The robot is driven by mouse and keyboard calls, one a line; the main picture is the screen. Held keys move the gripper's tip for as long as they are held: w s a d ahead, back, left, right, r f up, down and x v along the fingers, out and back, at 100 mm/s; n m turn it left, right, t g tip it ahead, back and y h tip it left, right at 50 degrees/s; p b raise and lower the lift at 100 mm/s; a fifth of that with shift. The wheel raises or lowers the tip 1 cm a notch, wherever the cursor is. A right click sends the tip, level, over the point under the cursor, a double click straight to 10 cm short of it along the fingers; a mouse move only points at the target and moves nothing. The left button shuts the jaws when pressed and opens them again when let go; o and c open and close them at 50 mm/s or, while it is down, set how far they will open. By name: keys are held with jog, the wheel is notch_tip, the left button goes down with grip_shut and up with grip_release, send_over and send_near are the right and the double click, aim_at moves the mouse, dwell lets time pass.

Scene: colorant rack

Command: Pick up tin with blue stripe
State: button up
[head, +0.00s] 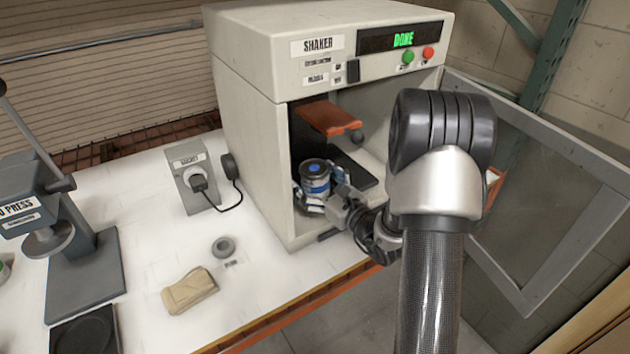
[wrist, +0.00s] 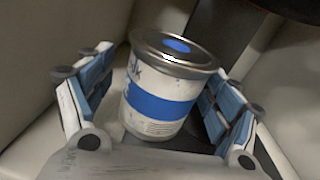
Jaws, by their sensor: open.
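The tin with the blue stripe (head: 315,178) stands inside the open shaker, near the front of its chamber. In the wrist view the tin (wrist: 162,85) is white with a blue band, a metal rim and a blue dot on its lid. My gripper (head: 318,200) reaches into the chamber from the right. In the wrist view my gripper (wrist: 160,105) is open, with one blue-padded finger on each side of the tin. A gap shows at the left finger; the right finger is close to the tin, and I cannot tell if it touches.
The shaker (head: 250,110) shows DONE on its display. An orange plate (head: 328,116) hangs above the tin. The shaker door (head: 545,190) stands open at the right.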

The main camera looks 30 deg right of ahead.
jog(key=s+d, duration=0.1)
jog(key=s, duration=1.1)
jog(key=shift+d, duration=0.25)
